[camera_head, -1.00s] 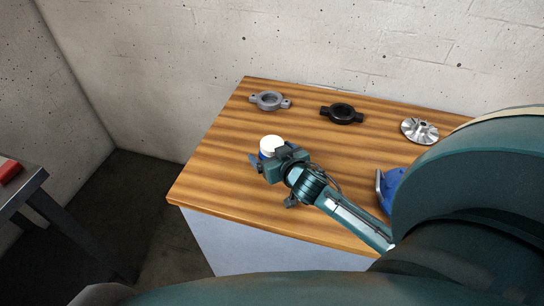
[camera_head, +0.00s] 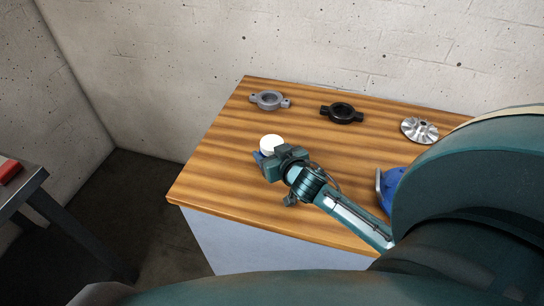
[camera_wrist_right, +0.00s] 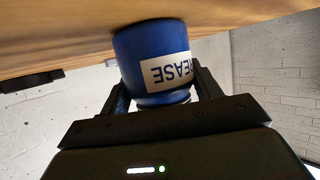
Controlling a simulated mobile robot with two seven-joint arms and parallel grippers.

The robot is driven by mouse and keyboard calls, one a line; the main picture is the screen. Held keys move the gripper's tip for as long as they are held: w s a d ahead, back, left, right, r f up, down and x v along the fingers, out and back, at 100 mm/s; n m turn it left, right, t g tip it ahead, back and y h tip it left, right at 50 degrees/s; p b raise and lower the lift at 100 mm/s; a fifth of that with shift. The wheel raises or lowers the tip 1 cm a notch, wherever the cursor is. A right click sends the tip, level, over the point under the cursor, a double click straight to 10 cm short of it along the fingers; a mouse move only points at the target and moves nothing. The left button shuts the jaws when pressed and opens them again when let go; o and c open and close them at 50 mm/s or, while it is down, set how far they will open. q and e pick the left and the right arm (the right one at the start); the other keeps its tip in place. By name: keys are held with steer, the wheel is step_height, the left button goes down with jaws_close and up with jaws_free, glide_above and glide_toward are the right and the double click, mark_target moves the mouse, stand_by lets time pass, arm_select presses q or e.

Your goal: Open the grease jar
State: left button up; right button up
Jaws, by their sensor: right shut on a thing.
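The grease jar is a blue cylinder with a pale lid (camera_head: 271,144) and stands near the left part of the wooden table. In the right wrist view the jar's blue body (camera_wrist_right: 150,50) and its white label with dark letters appear upside down. My right gripper (camera_head: 267,158) is at the jar from the near side, shut on it, with one finger on each side in the wrist view. In the head view the gripper hides most of the jar's body, and the lid shows beyond it. My left gripper is not in view.
On the wooden table (camera_head: 222,180) are a grey ring part (camera_head: 256,100), a black ring part (camera_head: 343,121), a silver finned rotor (camera_head: 420,128) and a blue object (camera_head: 393,184) partly behind my arm. A red item (camera_head: 9,170) lies on another table at left.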

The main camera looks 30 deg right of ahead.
step_height(320, 180, up, 10)
steer(key=shift+r+p, duration=0.1)
steer(key=shift+p, duration=0.45)
steer(key=o, duration=0.6)
steer(key=shift+c, duration=0.2)
steer(key=c, duration=0.9)
